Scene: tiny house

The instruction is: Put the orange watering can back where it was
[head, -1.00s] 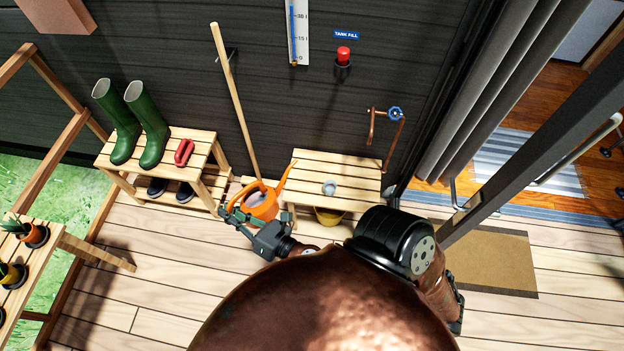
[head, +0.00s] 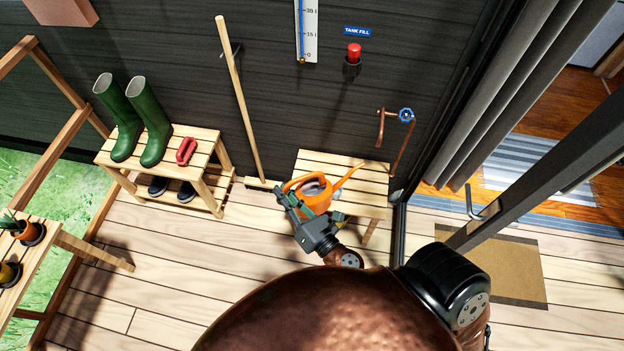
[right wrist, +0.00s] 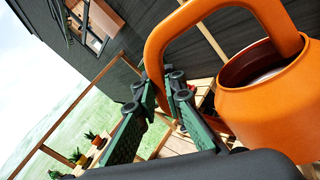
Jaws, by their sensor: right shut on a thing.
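The orange watering can (head: 316,196) shows in the head view in front of the slatted wooden bench (head: 366,180) under the tap, its spout pointing up and right. My right gripper (head: 290,203) is shut on the can's handle from the left side. In the right wrist view the can's orange body (right wrist: 272,100) fills the right side, and its handle arches over to my right gripper's green fingers (right wrist: 165,95). Whether the can touches the bench is hard to tell; it overlaps the bench in the head view. My left gripper is not in view.
A shoe bench (head: 205,150) with green boots (head: 150,125) and a red object (head: 186,150) stands left. A broom (head: 240,100) leans on the wall. A copper tap with a blue wheel (head: 406,115) is above the bench. Floor in front is clear.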

